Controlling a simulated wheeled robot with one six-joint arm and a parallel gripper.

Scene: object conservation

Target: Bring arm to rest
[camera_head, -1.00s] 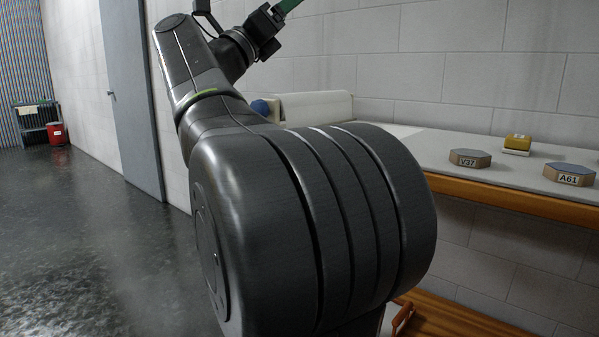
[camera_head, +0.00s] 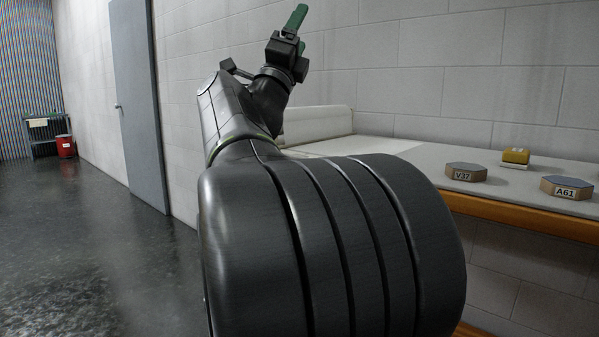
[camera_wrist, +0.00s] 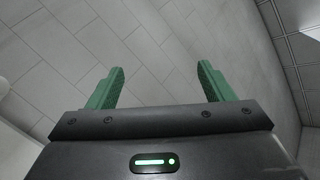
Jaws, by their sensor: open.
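My gripper (camera_head: 296,20) is raised above my dark arm links at the upper middle of the head view, apart from the table and everything on it. Its green fingers point up. In the wrist view my gripper (camera_wrist: 160,85) has its two green fingers wide apart with nothing between them.
A table (camera_head: 420,155) with an orange-brown edge runs along the wall at right. It bears a hexagonal block marked V37 (camera_head: 466,172), one marked A61 (camera_head: 567,187) and a yellow object (camera_head: 516,156). A red bin (camera_head: 66,146) stands far left. The left floor is clear.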

